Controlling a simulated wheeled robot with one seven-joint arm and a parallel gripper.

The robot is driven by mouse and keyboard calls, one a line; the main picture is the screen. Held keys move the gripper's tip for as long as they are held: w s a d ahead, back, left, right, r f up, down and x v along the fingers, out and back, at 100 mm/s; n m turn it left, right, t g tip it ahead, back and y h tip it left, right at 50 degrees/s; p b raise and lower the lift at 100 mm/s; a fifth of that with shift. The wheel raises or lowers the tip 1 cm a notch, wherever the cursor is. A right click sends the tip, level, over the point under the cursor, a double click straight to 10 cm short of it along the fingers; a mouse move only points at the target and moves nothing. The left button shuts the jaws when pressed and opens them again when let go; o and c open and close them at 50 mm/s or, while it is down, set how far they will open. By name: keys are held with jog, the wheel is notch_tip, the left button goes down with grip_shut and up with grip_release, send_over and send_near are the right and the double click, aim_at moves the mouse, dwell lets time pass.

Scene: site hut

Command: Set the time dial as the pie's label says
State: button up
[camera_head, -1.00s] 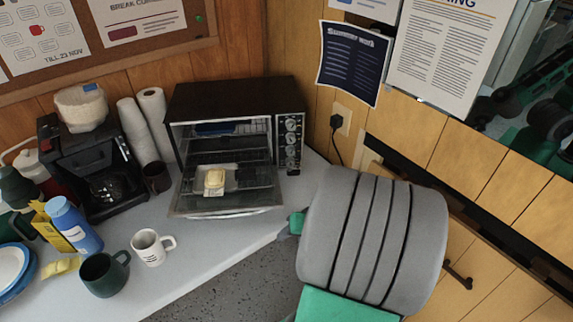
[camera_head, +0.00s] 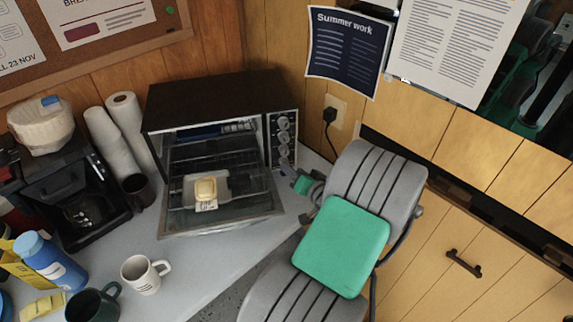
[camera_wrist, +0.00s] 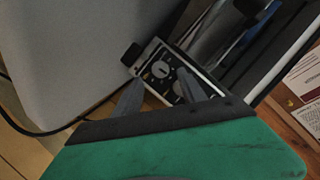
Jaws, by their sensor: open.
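The toaster oven (camera_head: 205,92) stands on the counter with its glass door folded down. The pie (camera_head: 206,187) sits in a tray on the open door. A small white label (camera_head: 207,206) is at its front; its text is too small to read. The oven's control panel (camera_head: 284,158) carries several round dials (camera_head: 283,137); I cannot tell which is the time dial. My gripper (camera_head: 305,184) is open and empty, in front of the panel's lower end, partly hidden by my arm. In the wrist view my fingers (camera_wrist: 162,92) point at the panel (camera_wrist: 158,68), apart from each other.
A white mug (camera_head: 140,274), a dark green mug (camera_head: 92,307) and a blue bottle (camera_head: 50,262) stand at the counter's front left. A coffee maker (camera_head: 70,190), dark cup (camera_head: 138,191) and paper rolls (camera_head: 125,120) are left of the oven. A socket with plug (camera_head: 330,115) is on the right wall.

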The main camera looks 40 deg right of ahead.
jog(key=x, duration=0.4)
jog(key=shift+w, duration=0.1)
grip_shut()
dwell(0.3)
